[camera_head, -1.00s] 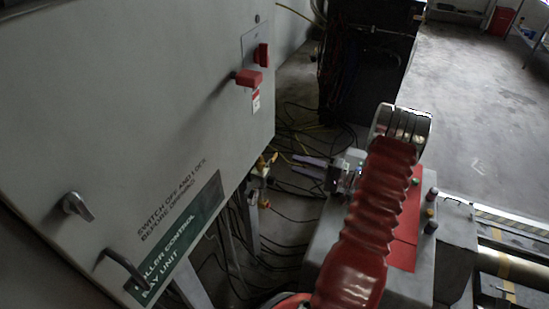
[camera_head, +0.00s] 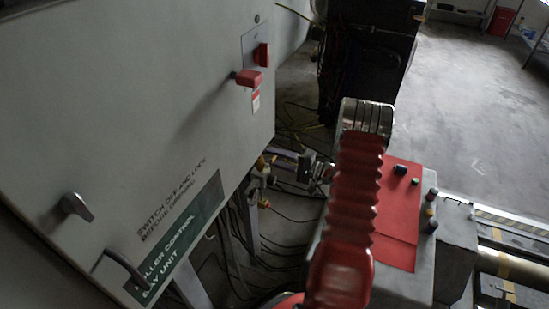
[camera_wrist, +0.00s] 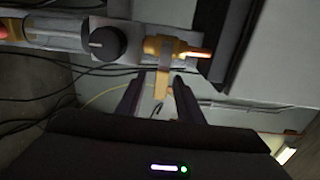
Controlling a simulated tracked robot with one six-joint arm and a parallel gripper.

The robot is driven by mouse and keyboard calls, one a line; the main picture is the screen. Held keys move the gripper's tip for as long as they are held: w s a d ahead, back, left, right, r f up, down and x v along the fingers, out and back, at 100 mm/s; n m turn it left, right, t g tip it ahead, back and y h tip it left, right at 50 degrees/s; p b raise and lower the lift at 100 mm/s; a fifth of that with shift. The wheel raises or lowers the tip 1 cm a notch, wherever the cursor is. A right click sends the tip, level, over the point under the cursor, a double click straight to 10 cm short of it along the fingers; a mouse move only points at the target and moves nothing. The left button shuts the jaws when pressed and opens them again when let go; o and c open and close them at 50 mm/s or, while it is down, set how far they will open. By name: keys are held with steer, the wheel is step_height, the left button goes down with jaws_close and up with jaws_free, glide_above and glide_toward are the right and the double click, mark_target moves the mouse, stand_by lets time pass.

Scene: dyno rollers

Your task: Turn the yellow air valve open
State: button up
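The yellow air valve (camera_wrist: 165,47) sits on a pipe assembly at the top middle of the wrist view. Its yellow handle (camera_wrist: 161,84) hangs down from the body. My gripper (camera_wrist: 158,84) is open, with one dark finger on each side of the handle and gaps showing; I cannot tell how deep the handle lies between them. In the head view, small yellow valve parts (camera_head: 262,164) show beside the cabinet's right edge. My gripper there (camera_head: 272,164) reaches left to them, partly hidden by my red-sleeved arm.
The grey cabinet (camera_head: 120,110) with red switches (camera_head: 249,78) fills the left. A black knob (camera_wrist: 107,43) sits on the pipe assembly left of the valve. Cables (camera_head: 285,220) lie on the floor below. A grey box with a red top (camera_head: 398,220) stands right of my arm.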

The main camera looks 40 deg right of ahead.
steer(key=shift+c, duration=0.4)
jaws_close()
steer(key=shift+f, duration=0.1)
steer(key=shift+s+d, duration=0.1)
stand_by(0.5)
